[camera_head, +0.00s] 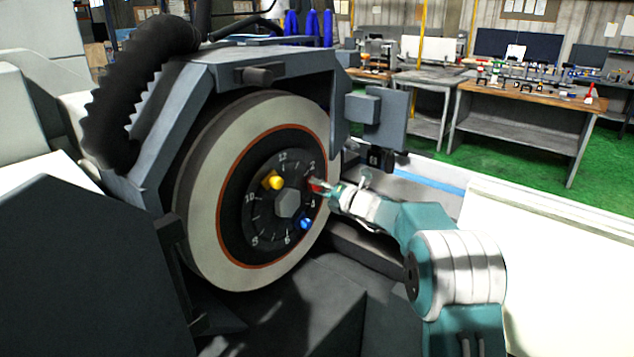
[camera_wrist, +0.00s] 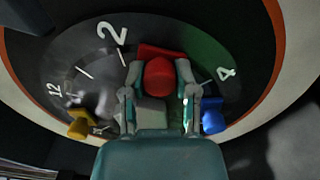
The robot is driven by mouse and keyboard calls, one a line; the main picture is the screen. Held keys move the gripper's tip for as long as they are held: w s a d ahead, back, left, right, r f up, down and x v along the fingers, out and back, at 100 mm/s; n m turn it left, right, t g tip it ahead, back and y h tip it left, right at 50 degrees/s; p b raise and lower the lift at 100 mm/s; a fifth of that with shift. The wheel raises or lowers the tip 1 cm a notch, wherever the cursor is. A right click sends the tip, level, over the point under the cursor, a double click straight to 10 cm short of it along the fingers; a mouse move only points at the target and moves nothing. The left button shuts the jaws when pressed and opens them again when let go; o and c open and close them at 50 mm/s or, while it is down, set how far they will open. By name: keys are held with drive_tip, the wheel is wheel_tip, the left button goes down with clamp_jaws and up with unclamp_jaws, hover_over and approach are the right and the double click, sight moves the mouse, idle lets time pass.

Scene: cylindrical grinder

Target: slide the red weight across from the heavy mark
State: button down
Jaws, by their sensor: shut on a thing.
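The red weight (camera_wrist: 158,77) sits on the dark numbered dial (camera_wrist: 75,65) of the grinding wheel, between the 2 and the 4 and nearer the 2. My gripper (camera_wrist: 159,70) is shut on its red knob, one finger on each side. In the head view my gripper (camera_head: 324,188) reaches the dial from the right and partly covers the red weight (camera_head: 315,186). A green patch (camera_wrist: 208,58) lies on the dial between the red weight and the 4. I cannot read any label for the heavy mark.
The yellow weight (camera_head: 276,183) is at the dial's upper left, and the blue weight (camera_head: 305,224) is at its lower right. A hex hub (camera_head: 288,203) stands at the centre. The grey wheel guard (camera_head: 250,70) surrounds the wheel's top; a bracket (camera_head: 385,118) juts out at upper right.

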drive_tip(key=shift+w+d+f, duration=0.1)
drive_tip(key=shift+f, duration=0.7)
drive_tip(key=shift+r, duration=0.1)
drive_tip(key=shift+c, duration=2)
unclamp_jaws()
drive_tip(key=v, duration=1.1)
drive_tip(key=shift+s+d, duration=0.25)
